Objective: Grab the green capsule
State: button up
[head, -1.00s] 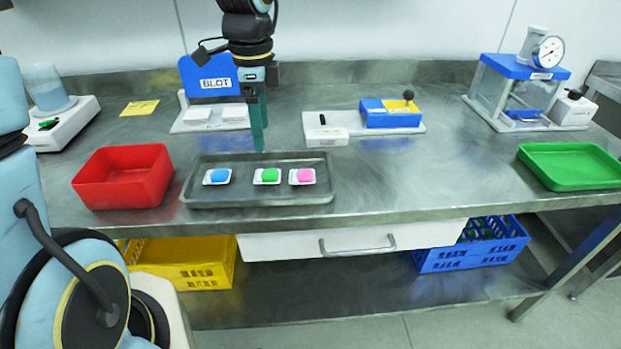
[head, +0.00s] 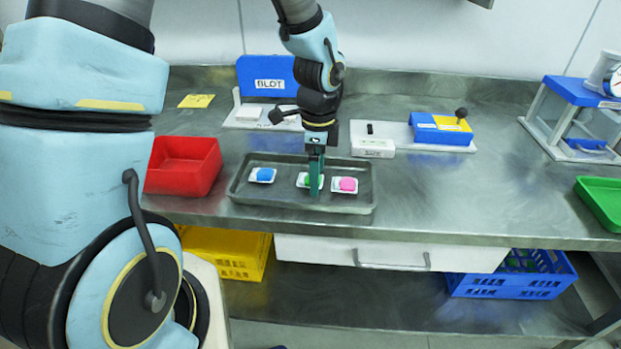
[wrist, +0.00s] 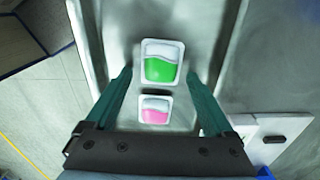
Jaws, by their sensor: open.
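The green capsule (wrist: 160,70) sits in a small white holder on the grey tray; in the head view it (head: 308,181) is partly hidden behind my gripper (head: 315,190). In the wrist view my gripper (wrist: 162,92) is open, with one finger on each side of the capsule's column and nothing held. The fingers point down over the tray (head: 240,190). The pink capsule (head: 348,185) lies to the right of the green one, and shows nearer the gripper's base in the wrist view (wrist: 156,117). The blue capsule (head: 263,175) lies to the left.
A red bin (head: 183,165) stands left of the tray. Behind are the blue BLOT stand (head: 268,75), a white box (head: 373,148) and a blue-yellow device (head: 441,129). A green tray (head: 600,200) is at the right. The bench between is clear.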

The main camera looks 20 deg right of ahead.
jog(key=shift+f, duration=0.2)
grip_shut()
dwell(0.6)
